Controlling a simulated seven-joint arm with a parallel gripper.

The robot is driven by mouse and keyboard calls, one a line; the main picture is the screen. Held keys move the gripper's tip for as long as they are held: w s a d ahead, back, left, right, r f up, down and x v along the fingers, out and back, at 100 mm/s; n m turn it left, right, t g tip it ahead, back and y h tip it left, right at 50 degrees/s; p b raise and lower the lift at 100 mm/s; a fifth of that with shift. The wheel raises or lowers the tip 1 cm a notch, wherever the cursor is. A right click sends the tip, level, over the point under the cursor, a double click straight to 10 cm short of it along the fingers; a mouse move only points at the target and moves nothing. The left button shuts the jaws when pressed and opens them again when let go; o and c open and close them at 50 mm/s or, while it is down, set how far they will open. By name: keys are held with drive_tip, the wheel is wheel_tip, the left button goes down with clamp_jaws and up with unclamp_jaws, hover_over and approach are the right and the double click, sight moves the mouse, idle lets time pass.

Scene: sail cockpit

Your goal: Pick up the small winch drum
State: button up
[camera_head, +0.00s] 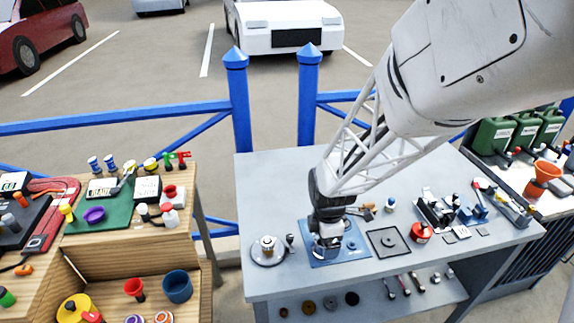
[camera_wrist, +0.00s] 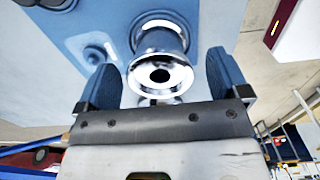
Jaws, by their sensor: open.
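The small winch drum (camera_wrist: 160,44) is a shiny chrome spool with a dark hole in its end. In the wrist view it lies between the two blue fingers of my gripper (camera_wrist: 163,78), with a gap visible on each side. My gripper is open. In the head view my gripper (camera_head: 327,243) is low over a blue mat (camera_head: 312,261) on the grey workbench, and it mostly hides the drum. A small blue round part (camera_head: 352,245) sits on the mat to the right; a round part also shows left of the fingers in the wrist view.
A round plate (camera_head: 256,257) with a silver metal part stands left of the mat. Tools and small parts crowd the bench's right end. The grey bench top (camera_head: 275,190) is clear at the back left.

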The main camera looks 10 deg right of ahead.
drive_tip(key=shift+f, duration=1.1)
drive_tip(key=shift+c, duration=0.2)
drive_tip(key=c, duration=1.1)
drive_tip(key=shift+r, duration=0.15)
drive_tip(key=shift+r, duration=0.9)
drive_tip(key=shift+s+r, duration=0.3)
drive_tip(key=shift+r, duration=0.5)
drive_tip(key=s+r, duration=0.1)
drive_tip(key=s, duration=1.4)
drive_tip(key=shift+s+a+r, duration=0.15)
drive_tip(key=shift+a+r, duration=0.05)
drive_tip(key=shift+a, duration=0.2)
